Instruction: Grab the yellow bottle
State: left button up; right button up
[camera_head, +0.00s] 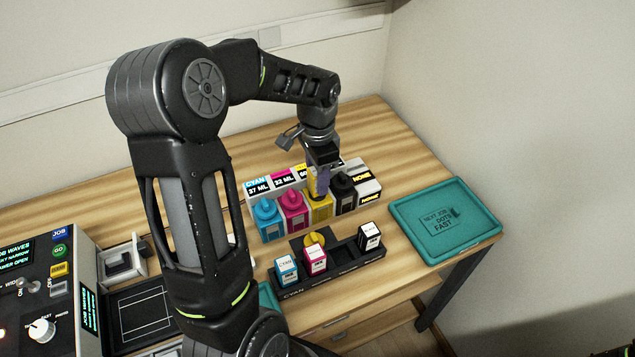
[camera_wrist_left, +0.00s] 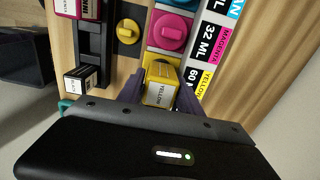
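The yellow bottle (camera_head: 319,209) stands in a row between the magenta bottle (camera_head: 292,212) and the black bottle (camera_head: 344,195). My left gripper (camera_head: 322,186) points down at its top, and a finger hides its neck in the head view. In the left wrist view, the purple fingers of my gripper (camera_wrist_left: 160,90) flank a yellow body with a white label reading YELLOW (camera_wrist_left: 159,94). The fingers are apart, one on each side; whether they press on it I cannot tell. My right gripper is not in view.
A cyan bottle (camera_head: 267,219) ends the row at left. Ahead stands a black rack (camera_head: 338,269) with cyan, magenta and black cartridges, and a yellow round cap (camera_head: 314,239) behind it. A teal tray (camera_head: 404,205) lies right; a control panel (camera_head: 35,290) stands left.

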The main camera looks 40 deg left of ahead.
pick_arm(q)
grip_shut()
dwell(0.4)
notch_tip(320, 180, up, 7)
jog(key=p, duration=0.5)
jog(key=shift+r, duration=1.5)
